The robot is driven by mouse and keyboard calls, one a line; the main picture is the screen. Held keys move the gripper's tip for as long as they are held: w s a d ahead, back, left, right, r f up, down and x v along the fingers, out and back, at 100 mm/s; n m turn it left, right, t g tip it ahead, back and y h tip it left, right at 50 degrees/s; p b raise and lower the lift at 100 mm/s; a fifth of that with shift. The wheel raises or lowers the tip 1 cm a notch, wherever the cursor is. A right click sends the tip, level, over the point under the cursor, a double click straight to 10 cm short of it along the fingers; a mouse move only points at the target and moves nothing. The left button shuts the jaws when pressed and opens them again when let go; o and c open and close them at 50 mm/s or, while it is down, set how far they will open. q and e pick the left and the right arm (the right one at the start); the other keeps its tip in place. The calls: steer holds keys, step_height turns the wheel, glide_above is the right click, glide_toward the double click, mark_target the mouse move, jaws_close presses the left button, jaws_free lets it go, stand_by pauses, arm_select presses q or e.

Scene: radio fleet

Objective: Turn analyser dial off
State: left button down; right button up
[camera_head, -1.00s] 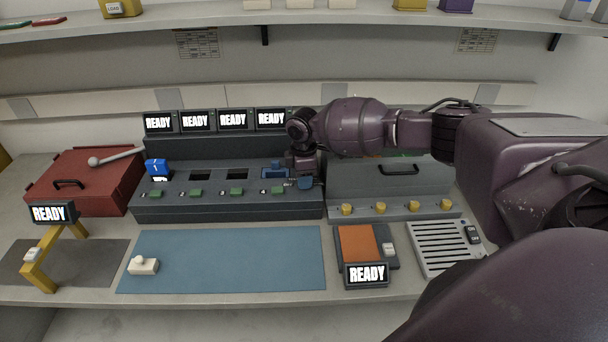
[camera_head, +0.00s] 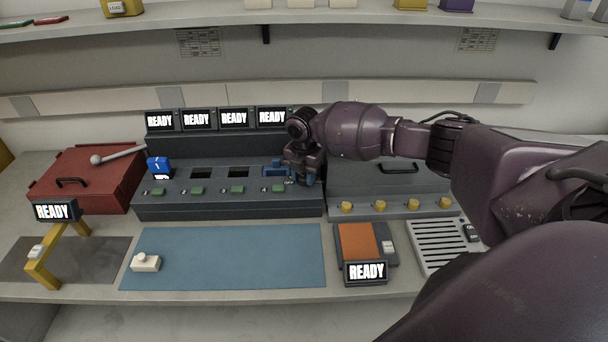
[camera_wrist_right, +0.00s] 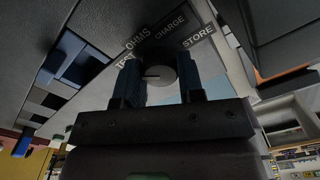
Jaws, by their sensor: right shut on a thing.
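The analyser dial (camera_wrist_right: 163,76) is a small round grey knob with a pale pointer line toward the left of the picture in the right wrist view. Labels TEST, OHMS, CHARGE and STORE fan around it; no OFF label is readable. My right gripper (camera_wrist_right: 160,84) is shut on the dial, a blue-padded finger on each side. In the head view, my right gripper (camera_head: 303,180) is at the right end of the dark console (camera_head: 230,206) and hides the dial. My left gripper is out of view.
The console has several READY screens (camera_head: 234,119), green buttons (camera_head: 237,190) and a blue block (camera_head: 274,168) beside my gripper. A grey case with yellow knobs (camera_head: 380,205) is at right. A red toolbox (camera_head: 88,178) stands left. The blue mat (camera_head: 230,255) in front is mostly clear.

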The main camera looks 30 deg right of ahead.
steer(key=n, duration=0.5)
steer(key=shift+n+b, duration=0.4)
steer(key=shift+n, duration=0.8)
steer(key=o, duration=0.9)
